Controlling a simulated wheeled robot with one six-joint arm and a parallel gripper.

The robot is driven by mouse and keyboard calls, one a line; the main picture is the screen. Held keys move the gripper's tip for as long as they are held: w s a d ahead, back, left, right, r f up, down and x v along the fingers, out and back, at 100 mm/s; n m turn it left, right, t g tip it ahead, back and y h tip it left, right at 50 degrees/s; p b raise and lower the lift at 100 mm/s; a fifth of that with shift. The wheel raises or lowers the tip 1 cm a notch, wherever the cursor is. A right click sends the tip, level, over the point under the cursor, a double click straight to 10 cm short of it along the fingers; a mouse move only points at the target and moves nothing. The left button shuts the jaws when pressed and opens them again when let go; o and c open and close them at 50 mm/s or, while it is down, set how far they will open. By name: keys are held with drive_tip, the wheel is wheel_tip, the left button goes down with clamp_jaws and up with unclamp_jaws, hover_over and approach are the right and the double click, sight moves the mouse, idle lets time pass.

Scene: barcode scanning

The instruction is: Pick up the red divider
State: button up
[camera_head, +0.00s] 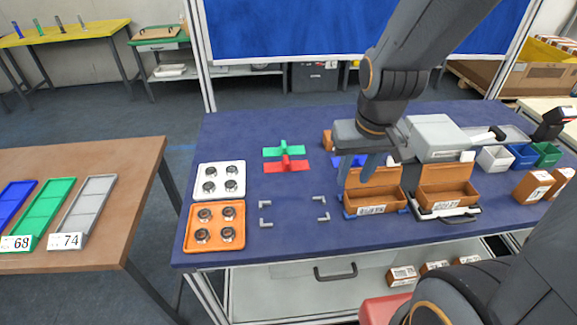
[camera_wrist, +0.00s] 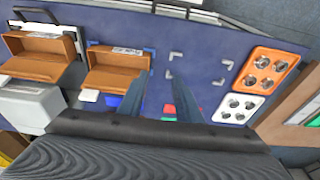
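The red divider (camera_head: 286,165) lies on the blue table in the head view, just in front of a similar green divider (camera_head: 283,149). In the wrist view only a small part of the red divider (camera_wrist: 169,109) shows between my fingers, near the gripper body; the rest is hidden. My gripper (camera_head: 358,174) is above the table, to the right of the red divider and apart from it, near the brown boxes. In the wrist view my gripper (camera_wrist: 160,80) has its two fingers spread with nothing held between them.
A white tray (camera_head: 220,170) and an orange tray (camera_head: 203,245) with round metal parts stand left. Grey corner brackets (camera_head: 266,222) mark a bare area. Brown open boxes (camera_head: 380,199) stand right. A blue piece (camera_head: 345,160) lies partly hidden behind my gripper. Bare table lies between.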

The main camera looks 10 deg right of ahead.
drive_tip(key=o, duration=0.6)
drive_tip(key=shift+w+f, duration=0.1)
drive_tip(key=shift+w, duration=0.2)
drive_tip(key=shift+c, duration=0.2)
drive_tip(key=shift+o, duration=0.6)
drive_tip(key=w+a+f+m+b, duration=0.1)
drive_tip(key=w+f+m+b, duration=0.1)
drive_tip(key=w+m, duration=0.2)
drive_tip(key=w+a+f+m+g+y+b, duration=0.1)
drive_tip(key=w+f+m+b, duration=0.1)
drive_tip(key=w+m, duration=0.2)
drive_tip(key=w, duration=0.3)
drive_tip(key=shift+w+a, duration=0.2)
drive_tip(key=shift+a, duration=0.15)
drive_tip(key=m+g+y+b, duration=0.1)
drive_tip(key=m+y+b, duration=0.25)
drive_tip(key=m, duration=0.65)
approach(286, 163)
drive_tip(key=w+f, duration=0.2)
drive_tip(key=shift+w+d+f, duration=0.1)
drive_tip(key=shift+w+d, duration=0.05)
drive_tip(key=shift+w, duration=0.05)
drive_tip(key=shift+s+p+x, duration=0.2)
drive_tip(key=shift+p+x, duration=1.2)
drive_tip(key=shift+x, duration=2.25)
